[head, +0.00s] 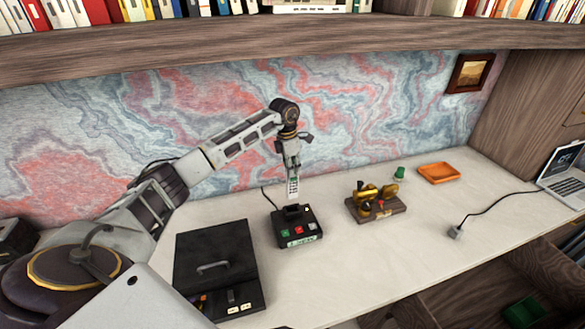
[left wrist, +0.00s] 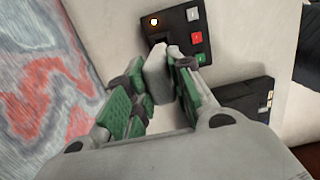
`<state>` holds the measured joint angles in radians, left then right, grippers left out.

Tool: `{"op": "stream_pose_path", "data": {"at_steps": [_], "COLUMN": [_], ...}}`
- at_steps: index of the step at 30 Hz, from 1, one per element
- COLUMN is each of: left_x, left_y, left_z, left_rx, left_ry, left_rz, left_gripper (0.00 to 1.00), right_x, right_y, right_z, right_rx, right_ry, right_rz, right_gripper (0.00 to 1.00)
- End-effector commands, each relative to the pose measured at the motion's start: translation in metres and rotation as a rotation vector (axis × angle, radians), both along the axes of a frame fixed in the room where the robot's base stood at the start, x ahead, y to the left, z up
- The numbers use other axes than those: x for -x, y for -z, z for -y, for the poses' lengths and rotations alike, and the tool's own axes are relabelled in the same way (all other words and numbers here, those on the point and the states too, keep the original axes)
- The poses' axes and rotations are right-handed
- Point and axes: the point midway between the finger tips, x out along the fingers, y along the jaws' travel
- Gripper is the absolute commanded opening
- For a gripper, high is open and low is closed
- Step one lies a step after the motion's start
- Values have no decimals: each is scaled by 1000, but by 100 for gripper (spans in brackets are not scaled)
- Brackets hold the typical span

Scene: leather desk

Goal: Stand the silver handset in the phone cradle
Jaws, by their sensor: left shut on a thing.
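The silver handset (head: 293,188) hangs upright in my left gripper (head: 291,166), with its keypad facing the head camera. The left gripper is shut on its upper part. In the left wrist view the handset (left wrist: 158,72) sits between the green-padded fingers (left wrist: 156,85). The black phone cradle (head: 297,228) stands on the desk just below the handset, with red and green buttons and a small display. The cradle (left wrist: 178,28) also shows beyond the fingers in the left wrist view. The handset appears above the cradle's back part; I cannot tell whether they touch. My right gripper is not in view.
A black box with a handle (head: 213,262) stands left of the cradle. A brass device on a wooden base (head: 377,203) stands to the right. Farther right are a green object (head: 399,173), an orange tray (head: 439,173), a cable plug (head: 456,232) and a laptop (head: 566,176). A shelf overhangs the back.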

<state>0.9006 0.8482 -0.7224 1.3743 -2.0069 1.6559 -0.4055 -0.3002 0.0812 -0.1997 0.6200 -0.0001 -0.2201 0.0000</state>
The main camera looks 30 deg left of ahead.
Motion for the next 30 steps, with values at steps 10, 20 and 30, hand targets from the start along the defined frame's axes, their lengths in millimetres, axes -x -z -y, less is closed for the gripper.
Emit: {"op": "stream_pose_path", "data": {"at_steps": [10, 20, 30], "left_x": [0, 0, 0], "left_y": [-1, 13, 34], "left_z": [0, 0, 0], "left_rx": [1, 1, 1], "left_ry": [1, 2, 1], "left_rz": [1, 0, 0], "left_gripper": [0, 0, 0], "right_x": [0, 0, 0], "right_y": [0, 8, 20], "right_z": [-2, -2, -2], "right_rx": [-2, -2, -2], "right_ry": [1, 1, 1], "right_rz": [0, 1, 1], "right_gripper": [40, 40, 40]}}
